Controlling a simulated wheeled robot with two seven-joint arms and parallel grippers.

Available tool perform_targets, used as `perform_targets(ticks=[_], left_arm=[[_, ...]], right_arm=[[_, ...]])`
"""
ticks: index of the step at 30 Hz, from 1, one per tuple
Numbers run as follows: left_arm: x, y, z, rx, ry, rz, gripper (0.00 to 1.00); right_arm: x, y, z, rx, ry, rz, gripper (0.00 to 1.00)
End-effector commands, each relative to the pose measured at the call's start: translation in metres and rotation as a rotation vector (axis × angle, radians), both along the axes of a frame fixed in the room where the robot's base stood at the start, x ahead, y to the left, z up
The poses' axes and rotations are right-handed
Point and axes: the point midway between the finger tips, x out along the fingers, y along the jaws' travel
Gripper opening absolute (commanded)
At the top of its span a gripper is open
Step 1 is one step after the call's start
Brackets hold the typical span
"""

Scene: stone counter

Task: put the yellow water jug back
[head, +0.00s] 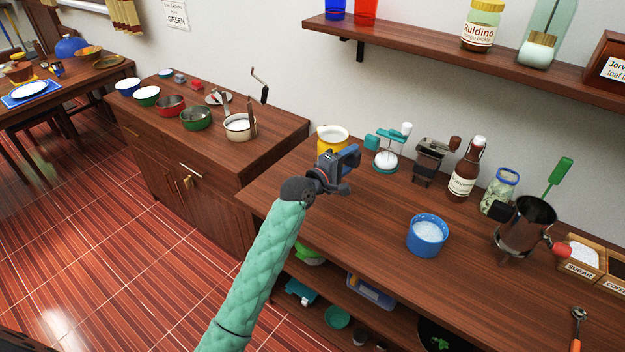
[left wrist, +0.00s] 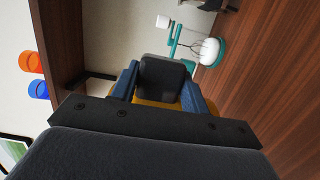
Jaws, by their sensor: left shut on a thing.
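The yellow water jug (head: 325,146) is at the left part of the wooden counter, by the wall. Its pale open top faces up and it looks upright. My left gripper (head: 347,160) is in front of it, shut on the jug. In the left wrist view, the blue fingers close around a dark block (left wrist: 162,78), which seems to be its handle, and a little yellow of the jug (left wrist: 158,103) shows behind. The gripper hides the jug's lower part, so I cannot tell whether its base touches the counter. My right gripper is not in view.
A teal stand mixer (head: 387,153) stands just right of the jug, then a dark grinder (head: 433,162) and a brown bottle (head: 465,172). A blue tub (head: 427,237) stands nearer the front edge. A wall shelf (head: 450,52) hangs above. The counter's middle is mostly clear.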

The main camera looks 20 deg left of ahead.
Motion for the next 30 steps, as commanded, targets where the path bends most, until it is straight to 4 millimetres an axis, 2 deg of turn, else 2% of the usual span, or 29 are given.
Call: perform_targets(ticks=[9, 15, 21, 26, 30], left_arm=[[0.001, 0.047, -0.026, 0.004, 0.0, 0.002, 0.0], [0.001, 0.074, -0.042, 0.004, 0.0, 0.002, 0.0], [0.002, 0.089, -0.051, 0.001, -0.003, 0.001, 0.0], [0.002, 0.092, -0.057, 0.0, -0.001, 0.001, 0.0], [0.002, 0.093, -0.073, 0.001, 0.0, 0.001, 0.0]], right_arm=[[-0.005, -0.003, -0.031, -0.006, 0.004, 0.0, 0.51], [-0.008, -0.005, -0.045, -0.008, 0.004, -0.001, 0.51], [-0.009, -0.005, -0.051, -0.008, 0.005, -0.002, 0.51], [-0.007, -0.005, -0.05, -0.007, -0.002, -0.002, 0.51], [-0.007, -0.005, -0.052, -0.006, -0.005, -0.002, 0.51]])
